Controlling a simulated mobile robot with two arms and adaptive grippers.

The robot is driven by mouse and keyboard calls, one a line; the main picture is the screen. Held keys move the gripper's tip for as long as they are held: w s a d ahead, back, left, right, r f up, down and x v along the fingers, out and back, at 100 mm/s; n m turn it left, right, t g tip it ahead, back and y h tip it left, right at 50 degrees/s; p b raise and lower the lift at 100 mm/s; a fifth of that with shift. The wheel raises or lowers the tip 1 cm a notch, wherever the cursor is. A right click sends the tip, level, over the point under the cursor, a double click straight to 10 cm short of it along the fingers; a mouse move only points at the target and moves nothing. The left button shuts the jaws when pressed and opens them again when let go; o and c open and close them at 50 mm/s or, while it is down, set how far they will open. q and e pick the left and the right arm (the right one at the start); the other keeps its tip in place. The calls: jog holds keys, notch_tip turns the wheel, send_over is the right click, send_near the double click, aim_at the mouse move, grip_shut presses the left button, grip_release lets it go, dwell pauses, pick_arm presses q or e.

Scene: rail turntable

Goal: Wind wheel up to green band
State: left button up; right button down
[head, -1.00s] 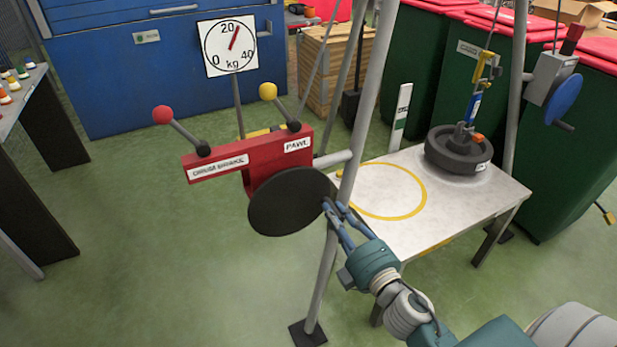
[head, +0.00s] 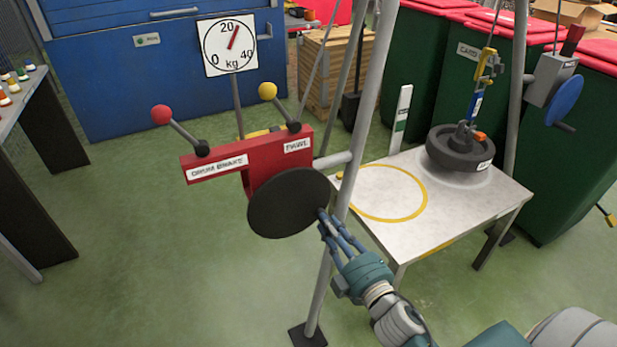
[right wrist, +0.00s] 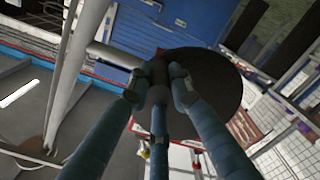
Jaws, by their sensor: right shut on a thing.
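The black wheel (head: 460,150) hangs on a yellow and blue hook (head: 483,80) at the right end of the white table; I cannot tell whether it touches the top. A white post (head: 402,115) with a green band (head: 400,124) stands behind the table. The red winch box (head: 235,160) carries a black disc (head: 288,203). My right gripper (head: 325,218) is shut at the disc's lower right edge, on the crank handle, which its fingers mostly hide. In the right wrist view the fingers (right wrist: 160,85) close in front of the disc (right wrist: 205,90). My left gripper is out of view.
A red-knobbed drum brake lever (head: 162,115) and a yellow-knobbed pawl lever (head: 268,91) rise from the box. The dial (head: 228,45) reads a little past 20 kg. A grey frame leg (head: 358,130) stands close to my gripper. The white table (head: 450,225) has a yellow ring.

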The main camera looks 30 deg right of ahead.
jog(key=shift+s+a+f+m, duration=0.1)
jog(key=shift+a+f+m, duration=0.5)
jog(key=shift+f, duration=0.3)
jog(key=shift+a+f+m, duration=0.45)
jog(key=shift+a+m, duration=0.25)
jog(key=shift+m, duration=0.5)
jog(key=shift+a+f+m, duration=0.25)
jog(key=shift+a+m, duration=0.1)
jog(key=shift+m, duration=0.25)
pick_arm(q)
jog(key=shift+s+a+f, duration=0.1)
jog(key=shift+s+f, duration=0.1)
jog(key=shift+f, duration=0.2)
pick_arm(e)
jog(key=shift+a, duration=0.1)
jog(key=c, duration=1.4)
grip_release()
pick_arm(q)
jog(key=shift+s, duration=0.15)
pick_arm(e)
jog(key=shift+o, duration=0.2)
jog(key=shift+r, duration=0.1)
